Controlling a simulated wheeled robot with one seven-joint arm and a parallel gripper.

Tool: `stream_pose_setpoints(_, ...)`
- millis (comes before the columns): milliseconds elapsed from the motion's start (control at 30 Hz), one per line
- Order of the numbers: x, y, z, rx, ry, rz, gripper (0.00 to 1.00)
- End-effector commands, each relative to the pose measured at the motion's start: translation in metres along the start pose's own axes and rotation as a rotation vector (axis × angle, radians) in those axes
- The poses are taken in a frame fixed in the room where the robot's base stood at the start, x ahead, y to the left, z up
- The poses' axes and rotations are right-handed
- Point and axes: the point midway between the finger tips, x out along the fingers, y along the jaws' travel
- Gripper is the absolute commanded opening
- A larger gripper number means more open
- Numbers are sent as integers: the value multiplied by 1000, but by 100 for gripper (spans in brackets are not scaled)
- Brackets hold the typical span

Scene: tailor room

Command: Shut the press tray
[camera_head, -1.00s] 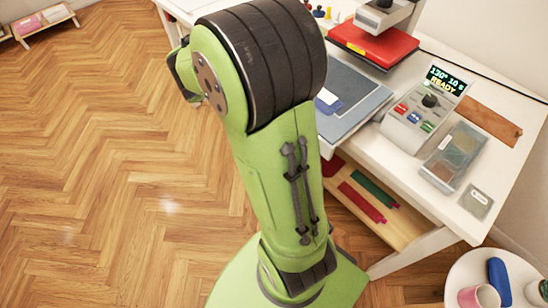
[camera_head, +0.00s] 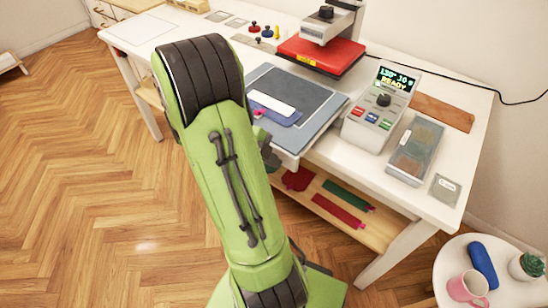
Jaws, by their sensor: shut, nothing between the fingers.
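The press tray (camera_head: 318,117), a grey slab with a darker pad, is pulled out in front of the press and reaches the table's front edge. A blue piece (camera_head: 281,117) with a white label and a small pink bit lies on it. The press has a red upper plate (camera_head: 320,58), raised behind the tray, under a grey head (camera_head: 325,28). My green arm crosses the middle of the view and covers the tray's left front part.
A control box (camera_head: 380,112) reading READY stands right of the tray. A clear-lidded box (camera_head: 414,150) is beyond it. The shelf below (camera_head: 318,205) holds red and green pieces. A round side table (camera_head: 450,290) stands front right. The wooden floor at left is clear.

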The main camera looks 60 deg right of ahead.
Motion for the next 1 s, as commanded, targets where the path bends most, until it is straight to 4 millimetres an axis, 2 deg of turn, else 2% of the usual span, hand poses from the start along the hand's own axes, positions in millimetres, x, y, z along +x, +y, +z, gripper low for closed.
stream_pose_setpoints(100, 3, -7, 0, 0, 0, -1, 0)
stream_pose_setpoints(467, 4, -8, 0, -1, 0, -1, 0)
stream_pose_setpoints(633, 9, -17, 0, 2, -1, -1, 0)
stream_pose_setpoints(767, 19, -34, 1, 3, -1, -1, 0)
stream_pose_setpoints(1000, 46, -84, 0, 6, 1, -2, 0)
